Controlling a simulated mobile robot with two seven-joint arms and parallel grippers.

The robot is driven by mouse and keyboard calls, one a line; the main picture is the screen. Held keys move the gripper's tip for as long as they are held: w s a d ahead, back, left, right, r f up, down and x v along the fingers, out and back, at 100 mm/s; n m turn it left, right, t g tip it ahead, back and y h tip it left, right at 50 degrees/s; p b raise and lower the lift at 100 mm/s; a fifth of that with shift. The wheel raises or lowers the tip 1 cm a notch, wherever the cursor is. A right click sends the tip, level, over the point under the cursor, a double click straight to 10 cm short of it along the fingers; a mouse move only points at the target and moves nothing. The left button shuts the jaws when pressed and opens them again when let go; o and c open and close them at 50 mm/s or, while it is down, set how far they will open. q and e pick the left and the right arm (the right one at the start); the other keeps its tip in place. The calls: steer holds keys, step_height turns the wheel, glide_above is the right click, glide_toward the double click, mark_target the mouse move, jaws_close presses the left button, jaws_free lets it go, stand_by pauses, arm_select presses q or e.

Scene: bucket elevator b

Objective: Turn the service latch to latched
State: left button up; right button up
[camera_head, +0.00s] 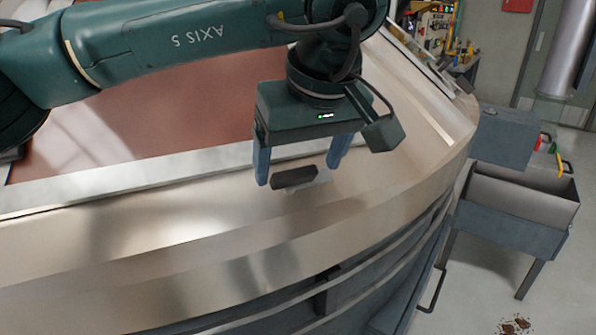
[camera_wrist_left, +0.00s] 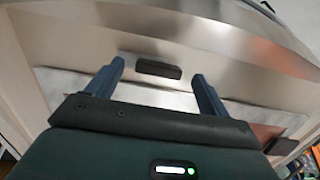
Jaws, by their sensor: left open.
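The service latch (camera_head: 294,178) is a small dark bar on the curved metal rim. It also shows in the left wrist view (camera_wrist_left: 158,69), ahead of and between the two fingertips. My left gripper (camera_head: 300,172) is open, with one blue finger to each side of the latch. In the left wrist view my left gripper (camera_wrist_left: 160,72) shows nothing between its fingers but the latch just beyond them. I cannot tell whether either finger touches it. My right gripper is not in view.
The broad metal rim (camera_head: 130,222) curves across the view around a reddish-brown panel (camera_head: 150,120). A grey open-topped bin (camera_head: 520,200) on legs stands at the right. A tool rack (camera_head: 435,30) is at the back. Some brown debris (camera_head: 515,326) lies on the floor.

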mark_target(296, 182)
arm_select(q)
steer(key=shift+x, duration=1.25)
steer(key=shift+c, duration=0.4)
steer(key=c, duration=0.9)
